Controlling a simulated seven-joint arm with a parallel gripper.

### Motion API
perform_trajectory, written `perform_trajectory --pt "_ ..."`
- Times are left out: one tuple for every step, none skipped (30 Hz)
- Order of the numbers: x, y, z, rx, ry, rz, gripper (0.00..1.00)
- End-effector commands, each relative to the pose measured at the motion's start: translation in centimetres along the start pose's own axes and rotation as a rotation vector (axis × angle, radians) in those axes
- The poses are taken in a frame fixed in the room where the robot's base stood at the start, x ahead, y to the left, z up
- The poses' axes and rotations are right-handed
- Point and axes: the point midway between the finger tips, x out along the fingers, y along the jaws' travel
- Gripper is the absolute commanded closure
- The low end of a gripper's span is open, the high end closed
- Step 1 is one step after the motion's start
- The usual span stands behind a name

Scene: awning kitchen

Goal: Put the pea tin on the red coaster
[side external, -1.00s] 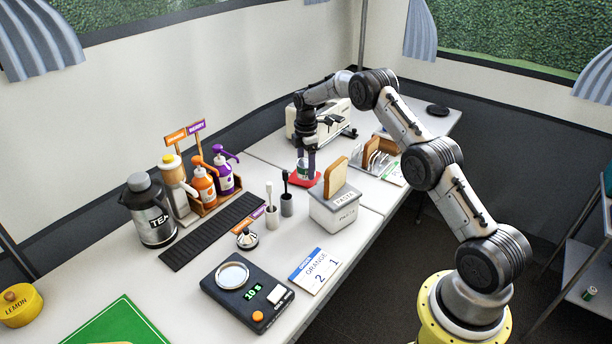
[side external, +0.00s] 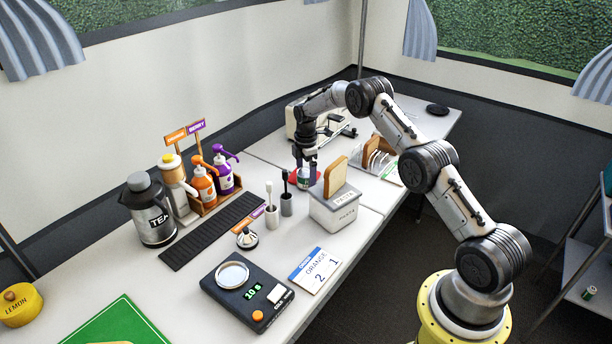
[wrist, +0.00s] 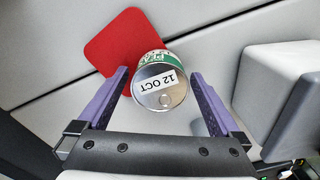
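The pea tin (wrist: 160,88) is small, with a green and white label and a pale lid marked "12 OCT". In the side view the tin (side external: 303,181) is upright at the near edge of the red coaster (side external: 318,175). In the wrist view it covers a corner of the coaster (wrist: 118,42); how much of its base rests there is hidden. My gripper (wrist: 160,72) has its purple fingers on either side of the tin, with narrow gaps showing, so it looks open around it. The gripper (side external: 305,170) points down in the side view.
A white pasta box (side external: 335,213) with bread on top stands close by at front right. Two small brush cups (side external: 287,204) stand in front. A toast rack (side external: 378,158) is to the right, and a white machine (side external: 340,128) is behind.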

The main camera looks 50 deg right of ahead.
Motion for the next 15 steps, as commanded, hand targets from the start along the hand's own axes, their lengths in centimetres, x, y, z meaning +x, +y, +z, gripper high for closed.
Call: perform_trajectory --pt "0.0 0.0 0.0 0.0 0.0 0.0 0.0" --pt "0.0 0.0 0.0 0.0 0.0 0.0 0.0" --pt "-0.1 0.0 0.0 0.0 0.0 0.001 0.0" --pt "-0.3 0.0 0.0 0.0 0.0 0.001 0.0" --pt "-0.5 0.0 0.0 0.0 0.0 0.002 0.0" --pt "-0.8 0.1 0.0 0.0 0.0 0.002 0.0" --pt "-1.2 0.1 0.0 0.0 0.0 0.002 0.0" --pt "-1.6 0.1 0.0 0.0 0.0 0.002 0.0" --pt "-2.3 0.1 0.0 0.0 0.0 0.004 0.0" --pt "-2.9 0.1 0.0 0.0 0.0 0.004 0.0" --pt "-3.5 0.1 0.0 0.0 0.0 0.003 0.0" --pt "-4.3 0.1 0.0 0.0 0.001 0.004 0.0" --pt "-5.0 0.1 0.0 0.0 0.001 0.004 0.0" --pt "-5.6 0.1 0.0 0.0 0.001 0.003 0.0" --pt "-6.5 0.1 0.0 -0.001 0.001 0.004 0.0"
